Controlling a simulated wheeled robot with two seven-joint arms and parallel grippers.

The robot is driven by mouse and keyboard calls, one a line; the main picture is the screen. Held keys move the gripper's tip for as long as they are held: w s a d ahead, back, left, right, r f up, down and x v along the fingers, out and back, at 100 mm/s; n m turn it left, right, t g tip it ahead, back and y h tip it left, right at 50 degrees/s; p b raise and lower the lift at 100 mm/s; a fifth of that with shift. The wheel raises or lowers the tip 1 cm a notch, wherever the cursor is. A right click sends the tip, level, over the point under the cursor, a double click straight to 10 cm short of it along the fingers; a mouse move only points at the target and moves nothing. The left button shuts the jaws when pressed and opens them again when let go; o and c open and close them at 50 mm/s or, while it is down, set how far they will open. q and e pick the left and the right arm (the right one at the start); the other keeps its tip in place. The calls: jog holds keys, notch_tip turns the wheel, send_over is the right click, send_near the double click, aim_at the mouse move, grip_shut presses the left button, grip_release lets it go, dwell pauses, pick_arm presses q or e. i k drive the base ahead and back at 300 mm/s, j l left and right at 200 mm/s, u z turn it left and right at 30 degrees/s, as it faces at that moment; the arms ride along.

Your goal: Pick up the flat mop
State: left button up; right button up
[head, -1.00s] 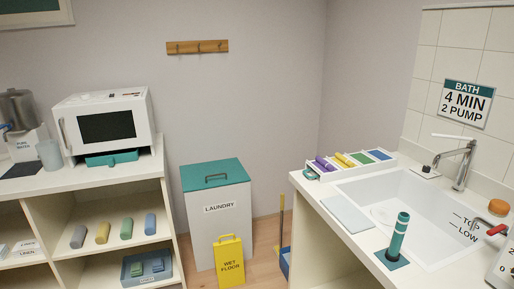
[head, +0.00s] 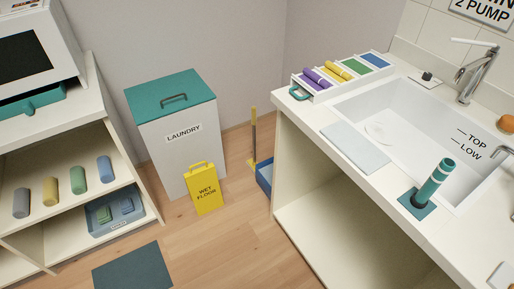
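A thin upright pole (head: 253,136), yellow at top and bottom with a grey middle, stands in the corner between the laundry bin and the sink counter. It looks like the mop handle. Its lower end is beside a blue bucket or tray (head: 265,178) on the floor, and I cannot make out a flat head. Neither of my grippers is in view.
A yellow wet floor sign (head: 206,189) stands before the white laundry bin (head: 178,151). The sink counter (head: 337,180) partly hides the blue container. A dark mat (head: 133,269) lies on the open wooden floor (head: 225,247). Shelves (head: 62,231) stand left.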

aim_at(254, 141)
jog(key=i+j+u, duration=0.15)
jog(key=i+j, duration=0.35)
jog(key=i+j+u, duration=0.1)
jog(key=i+j, duration=0.35)
jog(key=i, duration=0.25)
